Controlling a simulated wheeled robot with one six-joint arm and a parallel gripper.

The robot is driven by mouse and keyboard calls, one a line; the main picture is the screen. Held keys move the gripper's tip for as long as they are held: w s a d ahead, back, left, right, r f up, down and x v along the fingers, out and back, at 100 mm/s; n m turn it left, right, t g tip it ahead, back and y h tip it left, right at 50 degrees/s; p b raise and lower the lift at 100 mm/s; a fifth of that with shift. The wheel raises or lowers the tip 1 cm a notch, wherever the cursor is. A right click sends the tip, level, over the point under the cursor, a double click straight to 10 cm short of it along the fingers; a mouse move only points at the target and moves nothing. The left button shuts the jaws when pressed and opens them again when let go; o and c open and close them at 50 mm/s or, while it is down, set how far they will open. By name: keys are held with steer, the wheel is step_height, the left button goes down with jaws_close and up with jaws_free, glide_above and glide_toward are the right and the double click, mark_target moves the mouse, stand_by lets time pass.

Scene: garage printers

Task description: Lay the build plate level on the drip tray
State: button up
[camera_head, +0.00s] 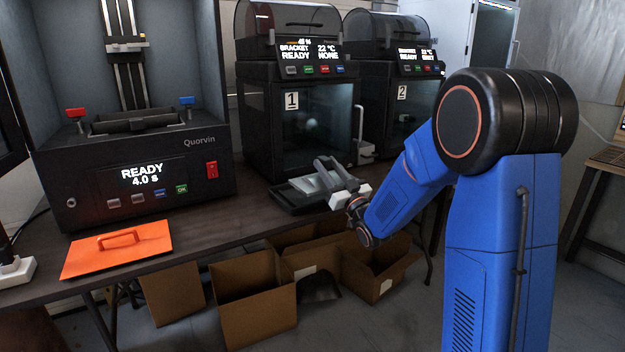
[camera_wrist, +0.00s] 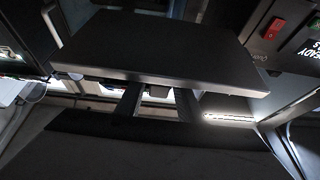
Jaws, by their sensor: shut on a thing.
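The build plate (camera_wrist: 160,45) is a dark grey flat slab across the upper part of the wrist view. The fingers of my gripper (camera_wrist: 158,103) reach up to it, and the gripper is shut on it. My gripper (camera_head: 349,194) comes in from the right. The drip tray (camera_head: 284,197) is black and shallow, on the bench in front of printer 1. I cannot tell whether plate and tray touch.
The Quorvin printer (camera_head: 140,172) stands at left, with an orange lid (camera_head: 118,250) in front. Printer 1 (camera_head: 300,125) stands behind the tray, and printer 2 (camera_head: 395,110) is to its right. Cardboard boxes (camera_head: 255,305) are below the bench edge. Bare bench lies left of the tray.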

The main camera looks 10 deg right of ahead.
steer(key=w+a, duration=0.1)
steer(key=w, duration=0.4)
steer(key=w+a, duration=0.1)
steer(key=w, duration=0.1)
steer(key=shift+w+a, duration=0.2)
steer(key=shift+a, duration=0.1)
steer(key=shift+w+f, duration=0.1)
steer(key=shift+f, duration=3.1)
steer(key=shift+w+a+f, duration=0.1)
steer(key=shift+w+f, duration=0.15)
steer(key=shift+w, duration=0.05)
steer(key=shift+f, duration=0.15)
steer(key=o, duration=1.1)
steer(key=shift+c, duration=0.2)
